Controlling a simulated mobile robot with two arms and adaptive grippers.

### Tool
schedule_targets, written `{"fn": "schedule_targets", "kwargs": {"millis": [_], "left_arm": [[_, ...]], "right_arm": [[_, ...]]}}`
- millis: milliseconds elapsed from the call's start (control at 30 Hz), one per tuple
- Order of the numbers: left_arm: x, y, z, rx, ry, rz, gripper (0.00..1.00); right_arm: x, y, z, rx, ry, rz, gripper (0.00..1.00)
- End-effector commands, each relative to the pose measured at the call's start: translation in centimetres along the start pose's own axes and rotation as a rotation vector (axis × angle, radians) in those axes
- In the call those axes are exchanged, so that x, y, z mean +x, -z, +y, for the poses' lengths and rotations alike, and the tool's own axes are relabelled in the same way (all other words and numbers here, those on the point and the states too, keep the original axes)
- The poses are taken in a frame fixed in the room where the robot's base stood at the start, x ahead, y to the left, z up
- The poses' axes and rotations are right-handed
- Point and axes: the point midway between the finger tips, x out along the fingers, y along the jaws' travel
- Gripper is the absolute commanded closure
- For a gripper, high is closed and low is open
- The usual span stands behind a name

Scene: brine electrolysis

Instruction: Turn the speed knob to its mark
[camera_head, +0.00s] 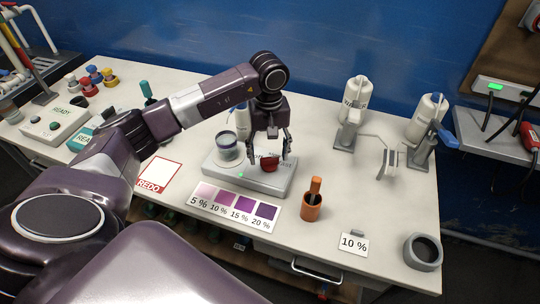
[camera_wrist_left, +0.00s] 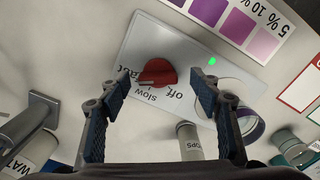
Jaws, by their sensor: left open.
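The red speed knob (camera_head: 269,163) sits on the light grey stirrer base (camera_head: 222,166). In the left wrist view the knob (camera_wrist_left: 157,72) shows a pale pointer line at its left end, on the side of the "fast" and "slow" labels; I cannot tell exactly which mark it meets. The "off" label lies to its right. My left gripper (camera_head: 270,152) is over the knob, fingers pointing down. In the wrist view its open fingers (camera_wrist_left: 160,75) stand on either side of the knob, with a gap to each side. My right gripper is not in view.
A jar (camera_head: 227,146) stands on the base's left part, beside the gripper. Wash bottles (camera_head: 357,92) stand at the back. A green light glows on the base.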

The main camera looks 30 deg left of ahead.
Motion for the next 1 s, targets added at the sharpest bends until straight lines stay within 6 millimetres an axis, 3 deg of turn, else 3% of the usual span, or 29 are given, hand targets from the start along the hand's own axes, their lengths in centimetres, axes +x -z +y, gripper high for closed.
{"fn": "schedule_targets", "kwargs": {"millis": [167,533,900,1000], "left_arm": [[2.0,-0.1,0.0,0.000,0.000,-0.003,0.42],[2.8,0.0,0.1,0.001,-0.001,0.000,0.43],[2.7,0.0,0.1,0.001,-0.001,0.000,0.84],[2.7,0.0,0.1,-0.001,-0.001,0.000,0.84]], "right_arm": [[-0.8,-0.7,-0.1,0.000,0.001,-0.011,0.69],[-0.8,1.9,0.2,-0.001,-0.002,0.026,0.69],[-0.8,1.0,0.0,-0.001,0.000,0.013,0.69],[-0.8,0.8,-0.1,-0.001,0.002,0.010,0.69]]}}
